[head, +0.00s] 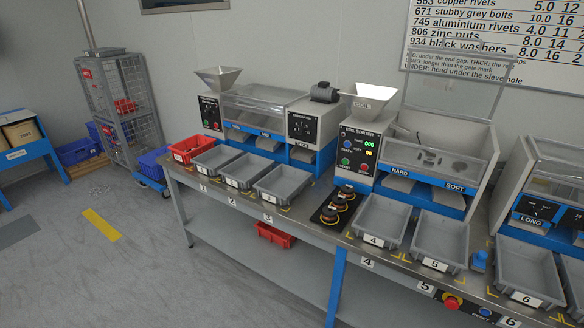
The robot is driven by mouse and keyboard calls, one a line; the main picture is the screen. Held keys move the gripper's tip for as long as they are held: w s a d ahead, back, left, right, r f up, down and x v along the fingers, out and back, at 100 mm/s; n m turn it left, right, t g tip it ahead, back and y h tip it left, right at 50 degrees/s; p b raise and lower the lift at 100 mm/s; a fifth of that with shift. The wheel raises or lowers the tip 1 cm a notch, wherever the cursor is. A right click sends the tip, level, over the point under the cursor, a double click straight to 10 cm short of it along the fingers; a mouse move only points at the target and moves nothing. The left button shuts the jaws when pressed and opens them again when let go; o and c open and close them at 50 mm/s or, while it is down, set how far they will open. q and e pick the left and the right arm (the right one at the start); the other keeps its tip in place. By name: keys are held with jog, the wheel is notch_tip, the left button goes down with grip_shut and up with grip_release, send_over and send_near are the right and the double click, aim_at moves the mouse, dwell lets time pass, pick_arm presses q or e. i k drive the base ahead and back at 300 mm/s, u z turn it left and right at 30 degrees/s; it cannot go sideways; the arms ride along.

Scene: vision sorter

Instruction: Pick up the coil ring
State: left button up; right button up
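Three small dark round pieces with orange-brown edges, which look like coil rings (338,205), sit in a row on a black plate (317,217) on the bench. They are too small to tell apart clearly, and I cannot tell which one is the coil ring. The plate lies left of tray 4 (361,239), in front of the coil sorter (359,150). Neither of my grippers is in view.
The bench (297,221) carries grey trays, including tray 3 (263,189) and tray 5 (428,261). A red bin (190,150) stands at its left end. The coil sorter's clear lid (455,84) stands raised. A red button (451,303) is on the front edge. The floor at left is mostly clear.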

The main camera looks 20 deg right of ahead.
aim_at(339, 202)
jog(key=z, duration=0.5)
jog(key=i, duration=0.8)
jog(key=z, duration=0.75)
jog(key=i, duration=0.85)
jog(key=z, duration=0.1)
